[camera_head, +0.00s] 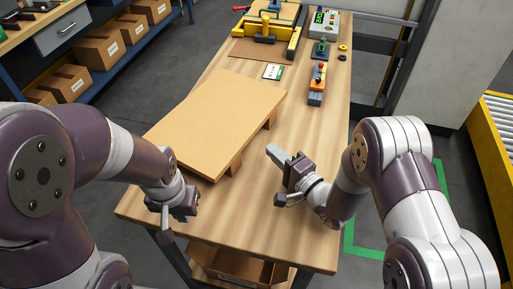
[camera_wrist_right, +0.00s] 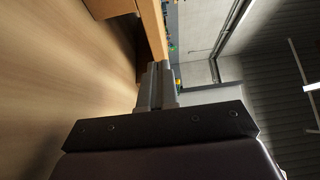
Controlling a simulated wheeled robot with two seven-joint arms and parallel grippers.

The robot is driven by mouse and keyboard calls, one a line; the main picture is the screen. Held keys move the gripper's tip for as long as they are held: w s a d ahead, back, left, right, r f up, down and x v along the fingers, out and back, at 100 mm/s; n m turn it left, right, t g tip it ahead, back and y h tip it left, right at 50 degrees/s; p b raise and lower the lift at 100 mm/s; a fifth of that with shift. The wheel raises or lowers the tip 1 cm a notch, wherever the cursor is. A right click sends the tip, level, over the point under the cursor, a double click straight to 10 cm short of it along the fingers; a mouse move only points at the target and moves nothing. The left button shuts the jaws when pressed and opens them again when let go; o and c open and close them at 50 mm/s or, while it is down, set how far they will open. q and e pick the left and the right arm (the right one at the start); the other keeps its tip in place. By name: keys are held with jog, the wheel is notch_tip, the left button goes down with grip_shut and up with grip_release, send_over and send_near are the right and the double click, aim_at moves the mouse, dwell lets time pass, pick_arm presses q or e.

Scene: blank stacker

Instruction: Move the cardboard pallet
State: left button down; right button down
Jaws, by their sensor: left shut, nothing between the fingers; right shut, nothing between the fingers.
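The cardboard pallet (camera_head: 217,118) is a flat tan board on short blocks. It lies on the wooden table, turned at an angle, on the left half of the tabletop. My left gripper (camera_head: 166,222) is shut and empty at the table's front left edge, in front of the pallet. My right gripper (camera_head: 274,153) is shut and empty, low over the table to the right of the pallet and apart from it. In the right wrist view my shut fingers (camera_wrist_right: 158,84) point toward the tan edge and a block of the pallet (camera_wrist_right: 153,30).
The wooden table (camera_head: 310,135) is clear at its front right. Shelves with cardboard boxes (camera_head: 98,45) are at left, a yellow-framed conveyor (camera_head: 492,130) at right.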

aim_at(244, 145)
pick_arm(q)
jog(key=shift+w+d, duration=0.1)
pick_arm(e)
jog(key=a, duration=0.1)
jog(key=w+a, duration=0.1)
jog(key=a, duration=0.1)
jog(key=shift+w+a, duration=0.25)
jog(key=shift+a, duration=0.15)
pick_arm(q)
jog(key=shift+r, duration=0.1)
pick_arm(e)
jog(key=shift+a, duration=0.45)
jog(key=shift+a, duration=1.35)
jog(key=shift+w, duration=0.1)
